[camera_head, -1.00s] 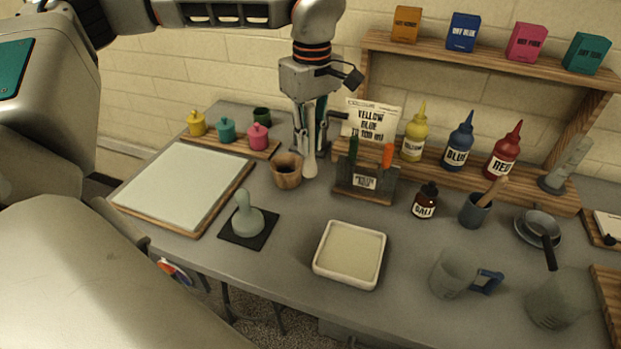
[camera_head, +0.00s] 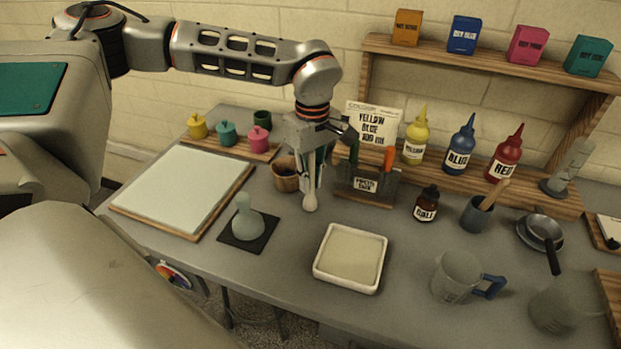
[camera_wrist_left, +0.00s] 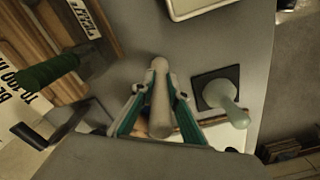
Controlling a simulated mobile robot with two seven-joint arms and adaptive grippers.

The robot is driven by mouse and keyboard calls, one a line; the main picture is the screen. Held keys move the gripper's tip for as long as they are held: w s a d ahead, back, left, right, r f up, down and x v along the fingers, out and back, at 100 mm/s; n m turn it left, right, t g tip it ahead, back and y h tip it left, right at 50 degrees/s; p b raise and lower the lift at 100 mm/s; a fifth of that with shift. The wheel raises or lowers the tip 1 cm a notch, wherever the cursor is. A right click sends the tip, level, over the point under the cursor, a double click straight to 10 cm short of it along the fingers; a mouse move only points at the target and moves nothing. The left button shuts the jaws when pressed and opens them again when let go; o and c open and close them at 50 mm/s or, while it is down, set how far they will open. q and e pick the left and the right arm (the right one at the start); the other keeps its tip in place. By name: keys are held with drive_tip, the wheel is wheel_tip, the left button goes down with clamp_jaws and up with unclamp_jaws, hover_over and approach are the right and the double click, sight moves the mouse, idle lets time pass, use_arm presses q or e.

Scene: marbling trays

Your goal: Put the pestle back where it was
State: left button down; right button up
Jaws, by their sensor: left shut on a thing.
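My left gripper (camera_head: 314,165) is shut on the pale wooden pestle (camera_head: 310,202). The pestle hangs upright, its rounded end down, in front of and to the right of the brown wooden mortar (camera_head: 284,182). In the left wrist view the pestle (camera_wrist_left: 160,98) lies between the teal-lined fingers (camera_wrist_left: 158,110). I cannot tell whether its lower end touches the table. The gripper partly hides the mortar's right side. My right gripper is not in view.
A pale green muller (camera_head: 245,218) on a black mat (camera_head: 232,240) stands front left of the pestle. A white tray (camera_head: 345,284) is in front right, a holder with tools (camera_head: 365,186) to the right. Bare table lies between pestle and tray.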

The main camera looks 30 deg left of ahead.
use_arm(q)
drive_tip(key=c, duration=2)
unclamp_jaws()
drive_tip(key=shift+f, duration=0.15)
wheel_tip(320, 180, up, 12)
drive_tip(key=shift+d+r+p, duration=0.1)
drive_tip(key=shift+r+p, duration=0.1)
drive_tip(key=shift+p, duration=0.1)
drive_tip(key=shift+f, duration=0.1)
